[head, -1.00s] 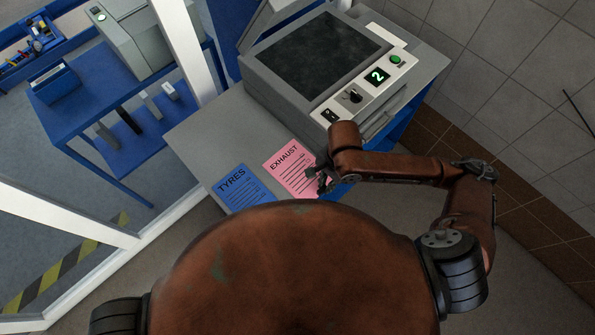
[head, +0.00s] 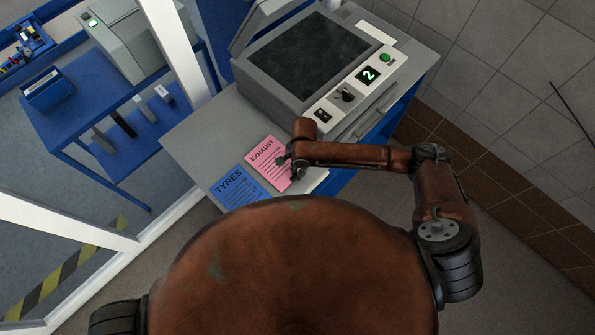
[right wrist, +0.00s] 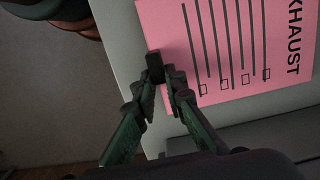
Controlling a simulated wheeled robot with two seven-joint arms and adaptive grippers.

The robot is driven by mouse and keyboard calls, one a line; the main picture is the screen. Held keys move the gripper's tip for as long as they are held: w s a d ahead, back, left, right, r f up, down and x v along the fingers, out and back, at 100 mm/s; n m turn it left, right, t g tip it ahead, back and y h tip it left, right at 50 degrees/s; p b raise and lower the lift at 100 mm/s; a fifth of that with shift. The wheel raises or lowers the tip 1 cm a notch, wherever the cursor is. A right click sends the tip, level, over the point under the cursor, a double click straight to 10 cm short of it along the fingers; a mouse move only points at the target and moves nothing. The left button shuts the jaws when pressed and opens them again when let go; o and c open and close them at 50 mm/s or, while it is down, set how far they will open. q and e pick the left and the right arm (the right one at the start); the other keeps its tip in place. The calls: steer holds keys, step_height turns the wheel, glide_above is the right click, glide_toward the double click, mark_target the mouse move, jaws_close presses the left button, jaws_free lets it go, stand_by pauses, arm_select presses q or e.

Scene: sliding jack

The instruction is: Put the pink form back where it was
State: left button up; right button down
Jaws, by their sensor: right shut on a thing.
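The pink form (head: 266,157), headed EXHAUST, is over the grey worktop (head: 205,131) in front of the copier. In the head view it is right beside the blue TYRES form (head: 236,186); I cannot tell whether their edges overlap. In the right wrist view the fingers (right wrist: 168,76) are closed together on a corner of the pink form (right wrist: 215,40), which looks flat and close to the worktop. The fingers hide that corner. My left gripper is not in view.
The copier's glass (head: 318,57) is bare under a raised lid, and its display shows 2. A white post (head: 180,50) stands left of the worktop. A blue trolley (head: 95,92) is beyond it. A tiled wall (head: 500,80) is on the right.

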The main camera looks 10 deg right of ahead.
steer(key=shift+f, duration=0.15)
steer(key=c, duration=2)
jaws_free()
steer(key=shift+f, duration=0.1)
steer(key=r, duration=0.8)
steer(key=d+r+b, duration=0.1)
steer(key=r, duration=0.3)
steer(key=shift+w+r, duration=0.1)
steer(key=shift+w, duration=0.15)
